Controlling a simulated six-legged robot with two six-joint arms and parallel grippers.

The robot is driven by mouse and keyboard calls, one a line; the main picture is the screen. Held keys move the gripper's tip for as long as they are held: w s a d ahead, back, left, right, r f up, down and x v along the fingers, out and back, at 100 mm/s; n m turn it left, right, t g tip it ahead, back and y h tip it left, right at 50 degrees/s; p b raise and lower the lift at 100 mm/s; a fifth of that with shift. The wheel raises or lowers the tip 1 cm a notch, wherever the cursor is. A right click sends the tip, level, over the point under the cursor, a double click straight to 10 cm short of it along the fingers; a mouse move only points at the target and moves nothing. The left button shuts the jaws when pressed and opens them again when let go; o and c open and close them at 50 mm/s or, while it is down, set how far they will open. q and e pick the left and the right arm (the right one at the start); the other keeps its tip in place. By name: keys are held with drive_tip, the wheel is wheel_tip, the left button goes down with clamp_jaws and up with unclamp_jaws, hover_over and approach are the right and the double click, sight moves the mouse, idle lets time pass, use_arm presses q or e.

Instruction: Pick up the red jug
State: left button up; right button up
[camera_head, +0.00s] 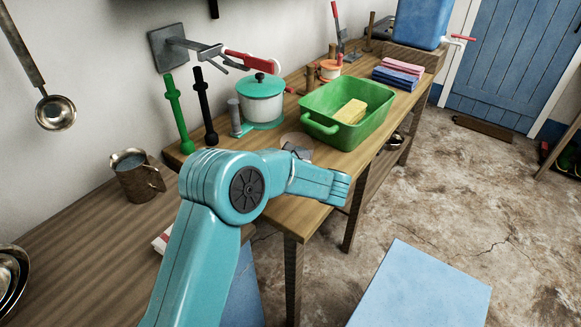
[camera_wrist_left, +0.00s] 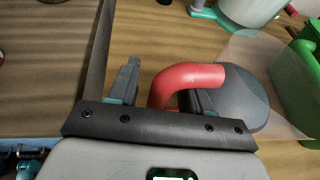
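In the left wrist view, a curved red handle (camera_wrist_left: 192,77) lies between the two dark fingers of my left gripper (camera_wrist_left: 160,88). The fingers are apart; the handle is close to the right finger, and I cannot tell whether they touch. A grey rounded part (camera_wrist_left: 240,97) and a clear, see-through shape (camera_wrist_left: 262,58) adjoin the handle; I take these together as the red jug. My right gripper is out of view.
A green basin (camera_head: 318,128) with a yellow block (camera_head: 351,111) stands right of the clear shape. A white pot with a teal lid (camera_head: 261,98) stands behind it. Green (camera_head: 174,105) and black (camera_head: 204,103) upright posts are to the left. A metal mug (camera_head: 136,178) sits nearer the wall.

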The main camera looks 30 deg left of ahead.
use_arm(q)
clamp_jaws()
drive_tip(key=shift+r, duration=0.1)
